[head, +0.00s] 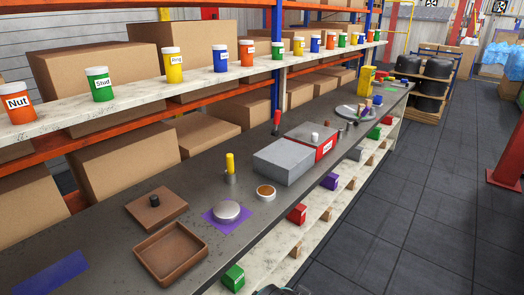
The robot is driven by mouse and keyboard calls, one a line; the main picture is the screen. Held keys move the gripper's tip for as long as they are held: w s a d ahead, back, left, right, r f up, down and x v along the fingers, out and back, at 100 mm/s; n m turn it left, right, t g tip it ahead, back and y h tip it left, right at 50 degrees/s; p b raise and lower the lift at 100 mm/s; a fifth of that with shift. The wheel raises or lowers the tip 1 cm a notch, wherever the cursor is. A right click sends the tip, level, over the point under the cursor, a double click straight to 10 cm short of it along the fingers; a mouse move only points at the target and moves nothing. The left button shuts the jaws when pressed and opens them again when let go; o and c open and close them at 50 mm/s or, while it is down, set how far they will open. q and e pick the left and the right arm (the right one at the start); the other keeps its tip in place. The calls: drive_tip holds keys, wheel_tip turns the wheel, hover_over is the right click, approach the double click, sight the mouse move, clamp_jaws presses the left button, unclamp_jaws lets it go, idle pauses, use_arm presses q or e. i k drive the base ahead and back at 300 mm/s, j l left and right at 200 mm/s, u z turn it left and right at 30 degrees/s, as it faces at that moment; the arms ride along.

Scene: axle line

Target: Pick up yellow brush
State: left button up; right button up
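A yellow upright handle (230,162), which looks like the yellow brush, stands on the dark workbench (105,242) left of the grey box. Its lower part is grey, and I cannot tell whether that is a holder or the brush's own end. Neither of my grippers is clearly in view. Only a small dark piece, probably part of me, shows at the bottom edge.
A grey box (283,162) stands right of the yellow handle. A round tin (226,210), a small brown-filled dish (265,192) and an open brown tray (170,252) lie in front. A shelf (135,118) of labelled jars runs behind. The dark floor (425,215) at right is clear.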

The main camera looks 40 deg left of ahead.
sight(229, 156)
drive_tip(key=i, duration=2.35)
drive_tip(key=i+u, duration=0.15)
drive_tip(key=u, duration=0.35)
drive_tip(key=i+l+u, duration=0.1)
drive_tip(key=u, duration=0.35)
drive_tip(key=i+l+u, duration=0.1)
drive_tip(key=u, duration=0.4)
drive_tip(key=i+l+u, duration=0.2)
drive_tip(key=u, duration=2.75)
